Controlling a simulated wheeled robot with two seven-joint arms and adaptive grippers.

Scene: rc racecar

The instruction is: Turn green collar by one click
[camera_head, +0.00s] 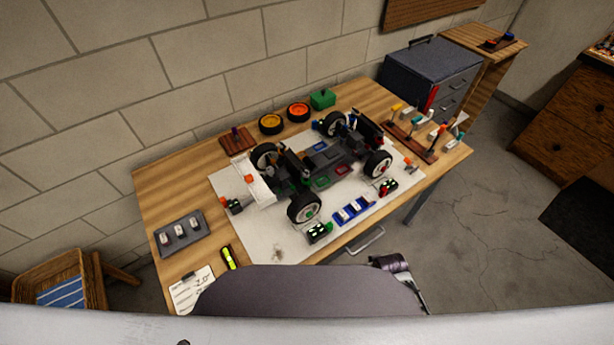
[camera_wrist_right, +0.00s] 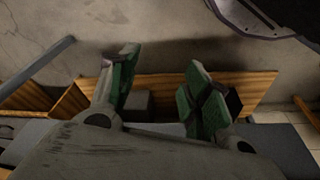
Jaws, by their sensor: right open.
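The RC car (camera_head: 322,160) stands on a white mat (camera_head: 262,238) on the wooden table in the head view, with black chassis and white-rimmed wheels. Small green parts show on it, including a green hub on the near-left wheel (camera_head: 309,214). I cannot tell which green part is the collar at this size. My right gripper shows in the right wrist view (camera_wrist_right: 163,95), with two green-padded fingers spread apart and nothing between them. The car does not show in that view. Part of my right arm shows at the table's front edge in the head view. My left gripper is out of view.
A grey tray (camera_head: 180,237) and a yellow-black tool (camera_head: 228,257) lie at the left. Spare wheels (camera_head: 271,124) and a green box (camera_head: 322,99) stand at the back. A tool rack (camera_head: 412,138) is at the right. Small parts trays, one blue (camera_head: 353,211), lie in front of the car.

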